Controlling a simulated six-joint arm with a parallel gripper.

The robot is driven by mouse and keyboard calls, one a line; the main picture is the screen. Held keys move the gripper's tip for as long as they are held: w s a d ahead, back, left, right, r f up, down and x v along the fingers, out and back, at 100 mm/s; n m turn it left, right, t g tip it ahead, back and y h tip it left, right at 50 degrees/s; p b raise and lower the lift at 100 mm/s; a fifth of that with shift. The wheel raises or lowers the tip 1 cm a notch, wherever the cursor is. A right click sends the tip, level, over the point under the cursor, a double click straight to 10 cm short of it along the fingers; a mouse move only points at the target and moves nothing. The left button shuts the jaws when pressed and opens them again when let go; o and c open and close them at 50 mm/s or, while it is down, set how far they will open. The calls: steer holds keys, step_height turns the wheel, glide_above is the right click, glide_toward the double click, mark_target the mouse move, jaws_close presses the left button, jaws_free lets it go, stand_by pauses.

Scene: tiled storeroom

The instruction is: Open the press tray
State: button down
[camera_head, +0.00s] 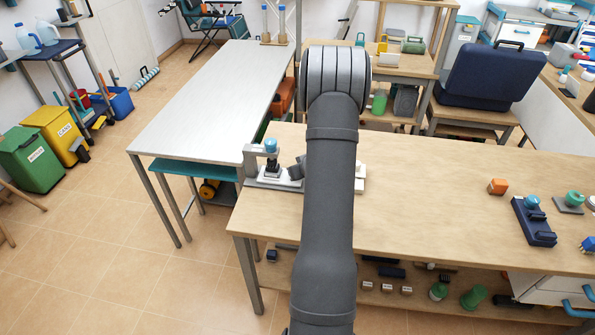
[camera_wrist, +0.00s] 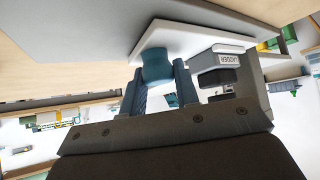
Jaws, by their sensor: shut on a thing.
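The press (camera_head: 270,168) stands at the left end of the wooden workbench, with a blue knob (camera_head: 271,146) on top of a dark post. A white plate, apparently its tray (camera_head: 360,178), shows just right of my arm. In the wrist view the white plate (camera_wrist: 195,38) has a short blue handle (camera_wrist: 156,62) on it. My gripper (camera_wrist: 158,76) has its two blue-grey fingers on either side of this handle and is shut on it. In the head view my own arm hides most of the gripper and the tray's middle.
An orange block (camera_head: 498,186) and a dark blue holder (camera_head: 534,222) sit farther right on the workbench (camera_head: 430,200). A pale table (camera_head: 205,105) stands behind left. The bench middle is clear.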

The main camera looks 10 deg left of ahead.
steer(key=d, duration=1.1)
steer(key=shift+d, duration=0.25)
steer(key=c, duration=1.1)
jaws_free()
steer(key=v, duration=1.7)
steer(key=shift+s, duration=0.15)
steer(key=x, duration=1.7)
steer(key=v, duration=1.6)
steer(key=shift+d+r, duration=0.2)
steer(key=shift+r, duration=0.05)
